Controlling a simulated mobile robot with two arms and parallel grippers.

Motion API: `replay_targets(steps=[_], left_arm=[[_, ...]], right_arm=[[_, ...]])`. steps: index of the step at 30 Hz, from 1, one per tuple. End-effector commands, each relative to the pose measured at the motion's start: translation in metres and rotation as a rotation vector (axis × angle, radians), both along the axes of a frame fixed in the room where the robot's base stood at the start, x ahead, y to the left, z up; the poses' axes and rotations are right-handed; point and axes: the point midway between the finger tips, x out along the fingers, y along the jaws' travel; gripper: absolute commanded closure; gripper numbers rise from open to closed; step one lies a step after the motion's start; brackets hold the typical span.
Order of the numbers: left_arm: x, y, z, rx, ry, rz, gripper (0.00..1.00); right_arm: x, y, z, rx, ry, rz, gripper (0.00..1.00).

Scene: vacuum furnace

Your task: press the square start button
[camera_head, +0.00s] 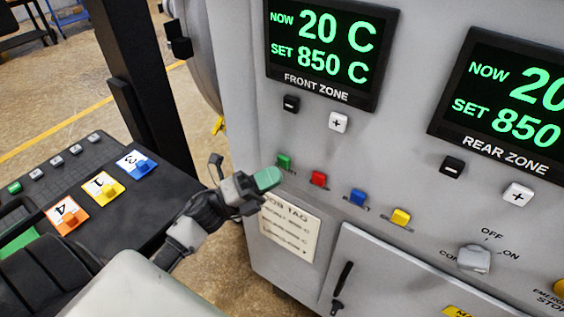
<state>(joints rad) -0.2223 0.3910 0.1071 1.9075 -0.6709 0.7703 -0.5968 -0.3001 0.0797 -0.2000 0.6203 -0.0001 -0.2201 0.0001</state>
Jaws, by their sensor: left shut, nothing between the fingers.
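My left gripper (266,179) is shut and empty, with its green-tipped fingers pointing at the grey furnace panel. A small green button (284,161) sits on the panel just above and to the right of the fingertips; I cannot tell whether they touch the panel. To its right, in a descending row, are a red button (319,179), a blue button (357,197) and a yellow button (401,217). Any labels under these buttons are too small to read, so none shows as start. My right gripper is not in view.
Above are the front zone display (325,45) and rear zone display (505,100), each with black and white keys. A job tag (290,228) hangs below the gripper. A selector knob (474,258) is at right. A black tray with numbered tags (103,188) stands at left.

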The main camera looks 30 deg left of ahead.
Motion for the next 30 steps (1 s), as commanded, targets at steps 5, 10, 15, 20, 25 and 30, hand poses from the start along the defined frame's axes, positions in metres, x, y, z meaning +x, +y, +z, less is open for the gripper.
replay_targets(steps=[5, 10, 15, 20, 25, 30], left_arm=[[0.005, 0.000, 0.000, 0.001, -0.001, 0.000, 1.00], [0.008, 0.000, 0.000, 0.000, 0.001, 0.001, 1.00], [0.008, -0.001, 0.000, 0.001, 0.001, 0.000, 1.00], [0.009, -0.001, 0.000, 0.000, 0.000, 0.000, 1.00], [0.011, -0.001, 0.000, 0.000, 0.000, 0.000, 1.00], [0.013, -0.001, 0.000, 0.000, 0.000, 0.000, 1.00]], right_arm=[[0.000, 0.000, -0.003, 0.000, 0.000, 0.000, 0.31], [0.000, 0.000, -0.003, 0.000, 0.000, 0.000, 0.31], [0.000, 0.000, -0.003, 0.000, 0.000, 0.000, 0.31], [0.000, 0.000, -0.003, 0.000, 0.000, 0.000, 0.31], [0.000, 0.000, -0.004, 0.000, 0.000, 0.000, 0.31], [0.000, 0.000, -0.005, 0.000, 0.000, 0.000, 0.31]])
